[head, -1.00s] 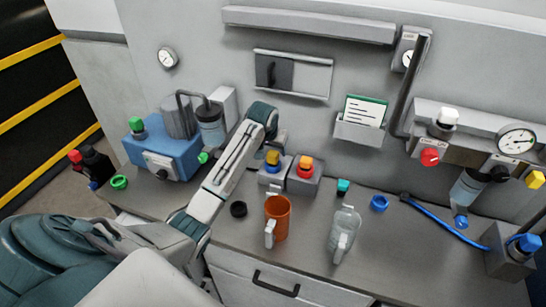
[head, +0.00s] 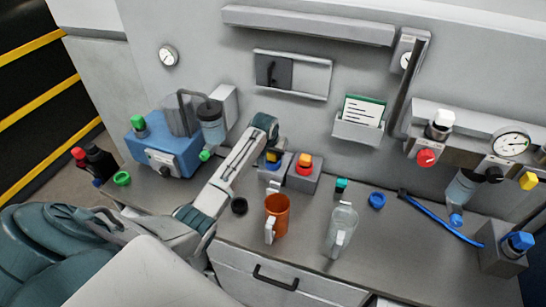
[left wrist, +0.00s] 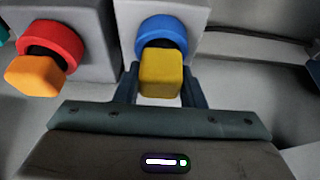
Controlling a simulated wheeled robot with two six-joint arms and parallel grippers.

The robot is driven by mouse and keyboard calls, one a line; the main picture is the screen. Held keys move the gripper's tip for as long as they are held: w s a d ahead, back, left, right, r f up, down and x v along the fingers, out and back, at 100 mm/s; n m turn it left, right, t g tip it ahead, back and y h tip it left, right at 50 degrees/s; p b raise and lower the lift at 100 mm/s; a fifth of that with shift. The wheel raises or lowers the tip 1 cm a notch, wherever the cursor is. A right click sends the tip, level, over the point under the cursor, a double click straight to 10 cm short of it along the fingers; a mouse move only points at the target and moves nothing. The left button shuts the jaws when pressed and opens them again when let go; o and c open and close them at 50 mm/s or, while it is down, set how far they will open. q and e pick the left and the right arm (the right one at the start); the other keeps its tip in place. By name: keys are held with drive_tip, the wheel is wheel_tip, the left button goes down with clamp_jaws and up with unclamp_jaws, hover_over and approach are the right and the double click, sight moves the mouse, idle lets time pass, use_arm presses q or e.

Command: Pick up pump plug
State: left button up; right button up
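A yellow plug (left wrist: 161,72) sits in a blue collar (left wrist: 161,34) on a grey block. It also shows in the head view (head: 273,156), partly covered by my left arm. I cannot tell from any marking whether it is the pump plug. My left gripper (left wrist: 160,88) has one finger on each side of the yellow plug, very close to it. It looks open, with no clear grip on the plug. An orange plug (left wrist: 36,75) in a red collar (left wrist: 52,42) stands to its left in the wrist view. My right gripper is not in view.
An orange mug (head: 277,217), a clear jug (head: 341,230), a black ring (head: 239,206) and a blue ring (head: 377,201) stand on the counter. A blue machine (head: 165,150) is at the left. A blue hose (head: 440,224) lies at the right.

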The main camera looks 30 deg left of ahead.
use_arm(q)
drive_tip(key=c, duration=0.4)
drive_tip(key=shift+o, duration=0.2)
drive_tip(key=shift+r, duration=0.1)
drive_tip(key=shift+r+b, duration=0.55)
drive_tip(key=shift+b, duration=0.1)
drive_tip(key=shift+b+v, duration=0.8)
drive_tip(key=shift+v, duration=0.3)
drive_tip(key=s+d+r+b, duration=0.1)
drive_tip(key=s+d+b, duration=0.15)
drive_tip(key=s, duration=0.45)
drive_tip(key=s+d+r+b, duration=0.1)
drive_tip(key=s+d+b, duration=0.15)
drive_tip(key=s, duration=0.45)
wheel_tip(320, 180, up, 7)
drive_tip(key=p, duration=0.8)
drive_tip(key=shift+s+d, duration=0.15)
drive_tip(key=shift+f, duration=0.15)
